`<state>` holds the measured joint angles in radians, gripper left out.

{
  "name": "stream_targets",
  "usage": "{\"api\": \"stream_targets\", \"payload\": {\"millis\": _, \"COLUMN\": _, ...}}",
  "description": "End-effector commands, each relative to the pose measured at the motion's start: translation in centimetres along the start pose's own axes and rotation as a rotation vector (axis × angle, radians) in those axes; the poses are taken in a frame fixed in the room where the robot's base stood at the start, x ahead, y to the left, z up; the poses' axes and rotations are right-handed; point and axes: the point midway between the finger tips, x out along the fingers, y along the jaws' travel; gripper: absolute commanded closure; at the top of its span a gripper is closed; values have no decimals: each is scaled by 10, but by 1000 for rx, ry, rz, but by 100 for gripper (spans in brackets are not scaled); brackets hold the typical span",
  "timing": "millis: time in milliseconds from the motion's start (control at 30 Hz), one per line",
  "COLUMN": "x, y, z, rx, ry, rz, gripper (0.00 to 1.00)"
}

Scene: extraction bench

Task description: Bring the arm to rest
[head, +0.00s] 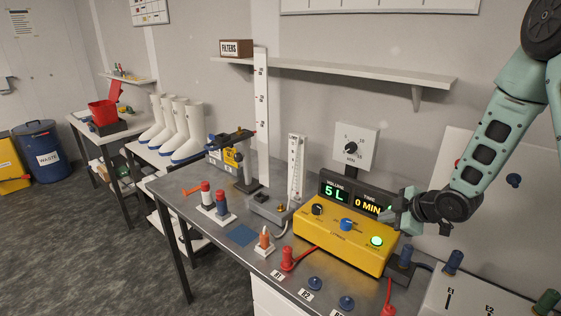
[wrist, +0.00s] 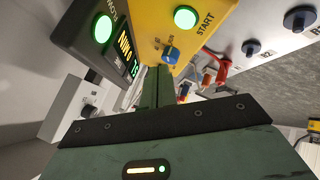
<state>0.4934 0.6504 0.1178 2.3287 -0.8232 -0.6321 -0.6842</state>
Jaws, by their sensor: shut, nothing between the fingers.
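My arm comes in from the upper right of the head view and reaches down over the right part of the bench. My gripper (head: 394,213) is at the right side of the yellow control box (head: 322,240), close to its display panel (head: 355,199). In the wrist view my gripper (wrist: 157,82) points toward the blue knob (wrist: 171,54) of that box. Its fingers are together with nothing between them. I cannot tell whether the gripper touches the box or the display. The display reads 5 L and 0 MIN. The START button (head: 376,241) glows green.
A white panel (head: 478,290) with blue and green plugs lies at the lower right.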

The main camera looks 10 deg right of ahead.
Motion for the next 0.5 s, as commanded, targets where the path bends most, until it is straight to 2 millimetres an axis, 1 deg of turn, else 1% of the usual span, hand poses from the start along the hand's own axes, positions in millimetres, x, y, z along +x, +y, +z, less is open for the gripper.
{"api": "stream_targets", "payload": {"millis": 33, "x": 0, "y": 0, "z": 0, "rx": 0, "ry": 0, "rz": 0, "gripper": 100}}
{"api": "stream_targets", "payload": {"millis": 67, "x": 1, "y": -2, "z": -4, "rx": 1, "ry": -4, "rz": -5, "gripper": 100}}
{"api": "stream_targets", "payload": {"millis": 167, "x": 4, "y": -13, "z": -27, "rx": 25, "ry": -42, "rz": -36, "gripper": 100}}
{"api": "stream_targets", "payload": {"millis": 267, "x": 4, "y": -38, "z": -65, "rx": 79, "ry": -110, "rz": -88, "gripper": 100}}
{"api": "stream_targets", "payload": {"millis": 300, "x": 1, "y": -54, "z": -82, "rx": 109, "ry": -145, "rz": -115, "gripper": 100}}
{"api": "stream_targets", "payload": {"millis": 367, "x": -8, "y": -81, "z": -108, "rx": 159, "ry": -200, "rz": -155, "gripper": 100}}
{"api": "stream_targets", "payload": {"millis": 400, "x": -16, "y": -102, "z": -124, "rx": 192, "ry": -236, "rz": -183, "gripper": 100}}
{"api": "stream_targets", "payload": {"millis": 467, "x": -33, "y": -135, "z": -144, "rx": 242, "ry": -294, "rz": -227, "gripper": 100}}
{"api": "stream_targets", "payload": {"millis": 500, "x": -46, "y": -158, "z": -155, "rx": 276, "ry": -335, "rz": -256, "gripper": 100}}
